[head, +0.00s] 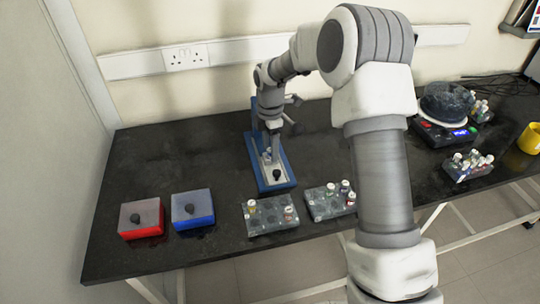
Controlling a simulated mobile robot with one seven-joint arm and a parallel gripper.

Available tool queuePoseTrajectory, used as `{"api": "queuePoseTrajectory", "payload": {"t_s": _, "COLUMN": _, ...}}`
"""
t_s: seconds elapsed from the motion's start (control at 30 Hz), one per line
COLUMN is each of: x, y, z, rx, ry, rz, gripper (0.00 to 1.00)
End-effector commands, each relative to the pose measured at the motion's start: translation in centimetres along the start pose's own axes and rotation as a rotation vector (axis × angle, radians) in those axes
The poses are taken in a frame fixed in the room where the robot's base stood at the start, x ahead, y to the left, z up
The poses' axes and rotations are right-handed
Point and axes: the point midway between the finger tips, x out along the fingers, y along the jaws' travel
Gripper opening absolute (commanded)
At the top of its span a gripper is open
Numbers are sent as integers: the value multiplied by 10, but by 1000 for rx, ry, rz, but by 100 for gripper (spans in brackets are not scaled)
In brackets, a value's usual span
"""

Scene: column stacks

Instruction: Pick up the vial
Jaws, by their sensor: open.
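Several small vials with coloured caps stand in racks, and I cannot tell which one is the task's vial. The front left rack (268,228) holds a few, including a red-capped vial (288,212) and a pale-capped vial (252,206). The rack to its right (322,212) holds white-capped vials (345,187) at its right end. My gripper (269,152) points down over the blue-based stand (286,160), behind the two racks. It is open, but its fingertips are small and hard to separate from the stand. No vial is clearly visible between them.
A red box (141,219) and a blue box (192,210) with dark knobs sit at the left. At the right are another vial rack (468,168), a round device (446,110) and a yellow cup (530,138). The black table (185,155) is clear at back left.

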Motion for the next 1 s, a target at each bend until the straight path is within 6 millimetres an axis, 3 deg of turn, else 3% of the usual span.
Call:
{"api": "queuePoseTrajectory", "payload": {"t_s": 0.1, "x": 0, "y": 0, "z": 0, "rx": 0, "ry": 0, "rz": 0, "gripper": 58}}
{"api": "queuePoseTrajectory", "payload": {"t_s": 0.43, "x": -1, "y": 0, "z": 0, "rx": 0, "ry": 0, "rz": 0, "gripper": 0}}
{"api": "queuePoseTrajectory", "payload": {"t_s": 0.8, "x": -2, "y": 0, "z": 0, "rx": 0, "ry": 0, "rz": 0, "gripper": 0}}
{"api": "queuePoseTrajectory", "payload": {"t_s": 1.0, "x": -30, "y": 1, "z": 0, "rx": 0, "ry": 0, "rz": 4, "gripper": 0}}
